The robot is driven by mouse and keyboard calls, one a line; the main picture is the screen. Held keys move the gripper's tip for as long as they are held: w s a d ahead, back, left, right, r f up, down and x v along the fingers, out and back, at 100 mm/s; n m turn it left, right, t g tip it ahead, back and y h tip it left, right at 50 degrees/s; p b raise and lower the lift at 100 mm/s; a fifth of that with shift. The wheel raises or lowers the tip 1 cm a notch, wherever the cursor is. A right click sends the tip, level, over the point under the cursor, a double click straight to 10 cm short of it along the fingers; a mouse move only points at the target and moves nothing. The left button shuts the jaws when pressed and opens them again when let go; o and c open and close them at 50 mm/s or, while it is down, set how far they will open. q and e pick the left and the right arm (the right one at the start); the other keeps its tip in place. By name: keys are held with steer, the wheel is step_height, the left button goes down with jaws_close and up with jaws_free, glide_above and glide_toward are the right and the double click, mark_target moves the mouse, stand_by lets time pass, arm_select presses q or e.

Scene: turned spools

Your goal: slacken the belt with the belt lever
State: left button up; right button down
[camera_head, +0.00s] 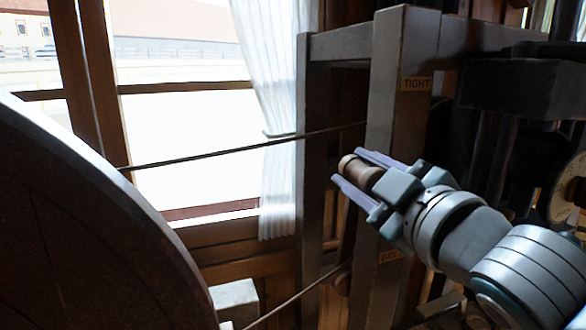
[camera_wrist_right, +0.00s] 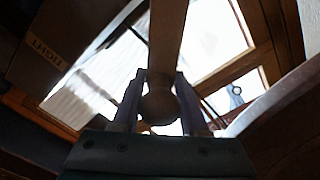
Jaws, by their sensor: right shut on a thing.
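The belt lever's rounded wooden knob (camera_head: 360,173) sits between the fingers of my right gripper (camera_head: 361,174), in front of the grey wooden post. The right gripper is shut on this knob. In the right wrist view the knob (camera_wrist_right: 160,103) lies between the two fingers and the lever's shaft (camera_wrist_right: 167,40) runs up from it. The post bears a label reading TIGHT (camera_head: 416,84) near its top and a lower label (camera_head: 390,255) that I cannot read surely. The belt (camera_head: 240,148) shows as two thin dark runs. My left gripper is not in view.
A large dark wheel (camera_head: 80,230) fills the left side. A dark block (camera_head: 520,88) of the frame juts out at the upper right, above my right arm. A window with a pale curtain (camera_head: 280,110) stands behind the belt.

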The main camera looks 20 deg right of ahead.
steer(key=shift+a+f, duration=0.1)
steer(key=shift+f, duration=0.05)
steer(key=shift+c, duration=2.1)
jaws_free()
steer(key=s+b, duration=0.2)
steer(key=s, duration=0.8)
steer(key=shift+d+b, duration=0.35)
steer(key=shift+d, duration=0.05)
